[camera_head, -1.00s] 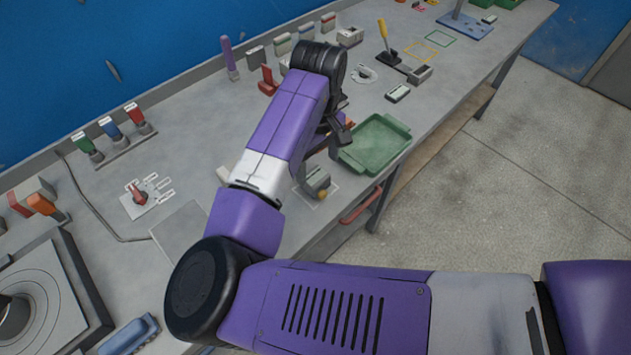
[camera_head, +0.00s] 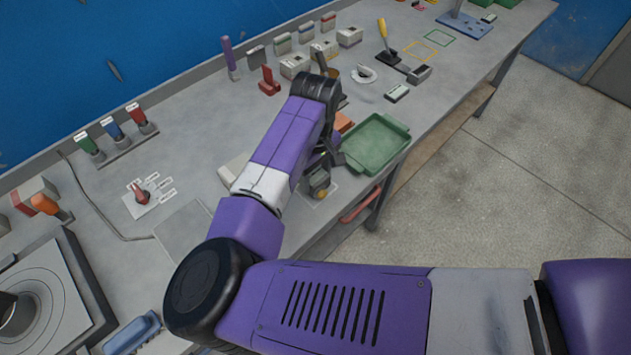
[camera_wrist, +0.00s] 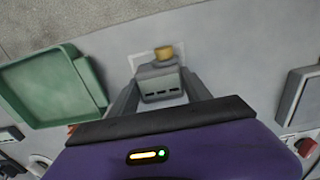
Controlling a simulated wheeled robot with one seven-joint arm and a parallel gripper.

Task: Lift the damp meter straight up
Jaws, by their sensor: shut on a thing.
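The damp meter (camera_head: 319,180) is a small grey block with dark slots on its face and a yellow knob. In the wrist view the damp meter (camera_wrist: 160,90) sits between the two grey fingers of my gripper (camera_wrist: 161,78). The fingers are shut on its sides. It is over a pale outlined square on the bench, and I cannot tell any gap beneath it. In the head view my gripper (camera_head: 323,168) is at the meter, and my wrist hides part of it.
A green tray (camera_head: 376,144) stands close beside the meter, to the right in the head view. The grey bench (camera_head: 200,165) has its front edge near the meter. A red handle (camera_head: 361,205) is on the bench front. Several blocks and tools line the back.

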